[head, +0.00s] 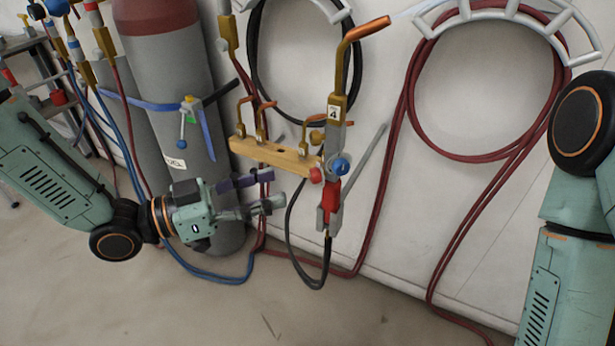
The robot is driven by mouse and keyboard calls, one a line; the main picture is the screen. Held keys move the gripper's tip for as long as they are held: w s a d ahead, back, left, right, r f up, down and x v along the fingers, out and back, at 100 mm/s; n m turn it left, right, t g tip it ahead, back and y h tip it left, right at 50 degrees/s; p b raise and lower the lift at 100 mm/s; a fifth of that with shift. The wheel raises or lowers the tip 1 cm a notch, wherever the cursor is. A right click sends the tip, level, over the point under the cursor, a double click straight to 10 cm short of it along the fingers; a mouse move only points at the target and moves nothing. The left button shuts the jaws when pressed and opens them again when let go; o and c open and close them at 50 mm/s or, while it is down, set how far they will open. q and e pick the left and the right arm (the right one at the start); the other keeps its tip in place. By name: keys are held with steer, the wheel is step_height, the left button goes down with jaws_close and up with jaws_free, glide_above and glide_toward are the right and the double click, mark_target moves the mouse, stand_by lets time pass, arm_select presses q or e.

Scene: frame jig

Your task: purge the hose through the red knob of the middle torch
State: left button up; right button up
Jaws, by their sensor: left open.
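One large torch (334,125) shows in the head view, upright with a bent copper tip and a tag reading 4. I cannot tell whether it is the middle one. Its red knob (316,174) is on the left of the body and a blue knob (341,166) is on the right. A red section and a dark hose (320,268) are below. My left gripper (271,191) is open and empty, pointing right. In the picture it is left of and slightly below the red knob, with a gap between. My right gripper is out of view.
A wooden rack (275,157) holding several small copper tips is behind the gripper. A grey, red-topped cylinder (170,75) stands at left. Coiled red hose (412,90) hangs on the wall, and red and blue hoses (215,277) trail across the floor.

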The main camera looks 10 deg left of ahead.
mark_target(311, 176)
arm_select(q)
steer(key=b+x, duration=0.1)
steer(key=x, duration=0.3)
steer(key=shift+w+f+b, duration=0.15)
steer(key=shift+f+b, duration=0.05)
steer(key=shift+b, duration=0.15)
steer(key=shift+w+d, duration=0.75)
steer(key=shift+d, duration=0.35)
steer(key=shift+a, duration=0.15)
steer(key=c, duration=0.4)
jaws_close()
